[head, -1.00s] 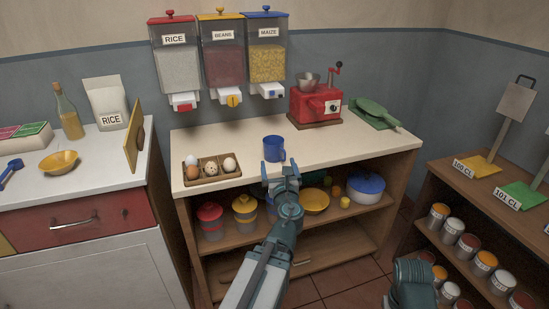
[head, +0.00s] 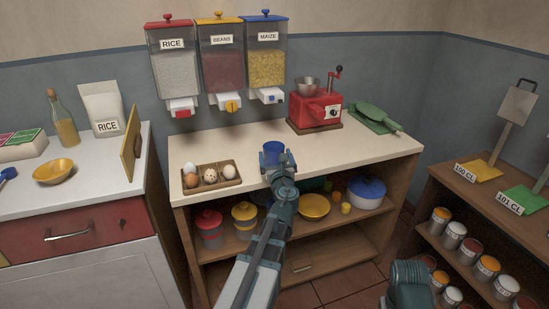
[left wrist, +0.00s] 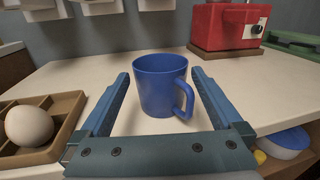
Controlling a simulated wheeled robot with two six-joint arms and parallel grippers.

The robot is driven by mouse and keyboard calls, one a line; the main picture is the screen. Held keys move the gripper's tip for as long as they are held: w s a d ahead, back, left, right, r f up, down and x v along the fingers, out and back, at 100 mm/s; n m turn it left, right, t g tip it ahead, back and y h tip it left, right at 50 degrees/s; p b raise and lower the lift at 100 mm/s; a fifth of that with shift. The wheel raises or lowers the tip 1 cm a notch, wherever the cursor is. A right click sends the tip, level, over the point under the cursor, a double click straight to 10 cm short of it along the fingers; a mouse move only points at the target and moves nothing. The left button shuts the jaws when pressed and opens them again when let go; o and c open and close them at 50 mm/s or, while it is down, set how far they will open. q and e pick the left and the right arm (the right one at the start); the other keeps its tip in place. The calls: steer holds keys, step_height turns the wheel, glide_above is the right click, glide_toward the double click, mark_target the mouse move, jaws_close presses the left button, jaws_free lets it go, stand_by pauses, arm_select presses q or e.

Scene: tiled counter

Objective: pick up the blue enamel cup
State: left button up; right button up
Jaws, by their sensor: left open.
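The blue enamel cup (head: 273,149) stands upright on the cream counter, right of the egg tray. In the left wrist view the cup (left wrist: 158,88) stands between and just beyond the fingers, its handle towards the right finger. My left gripper (head: 275,160) is open, with its fingers reaching towards the cup from the front. In the left wrist view the left gripper (left wrist: 162,92) shows a finger on either side of the cup, with gaps on both sides. In the head view the gripper hides the cup's lower part.
An egg tray (head: 213,185) sits close left of the cup. A red grinder (head: 316,111) stands behind right, beside a green item (head: 375,117). Dispensers (head: 220,65) hang above the counter. The counter right of the cup (head: 340,150) is clear.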

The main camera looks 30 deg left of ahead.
mark_target(273, 143)
arm_select(q)
steer(key=x, duration=0.4)
steer(key=shift+w+a, duration=0.1)
steer(key=shift+w, duration=0.1)
steer(key=shift+s, duration=0.1)
arm_select(e)
steer(key=shift+w+a, duration=0.2)
steer(key=shift+w, duration=0.15)
arm_select(q)
steer(key=c, duration=1.2)
steer(key=shift+c, duration=0.2)
steer(key=shift+r, duration=0.1)
arm_select(e)
steer(key=shift+r, duration=0.1)
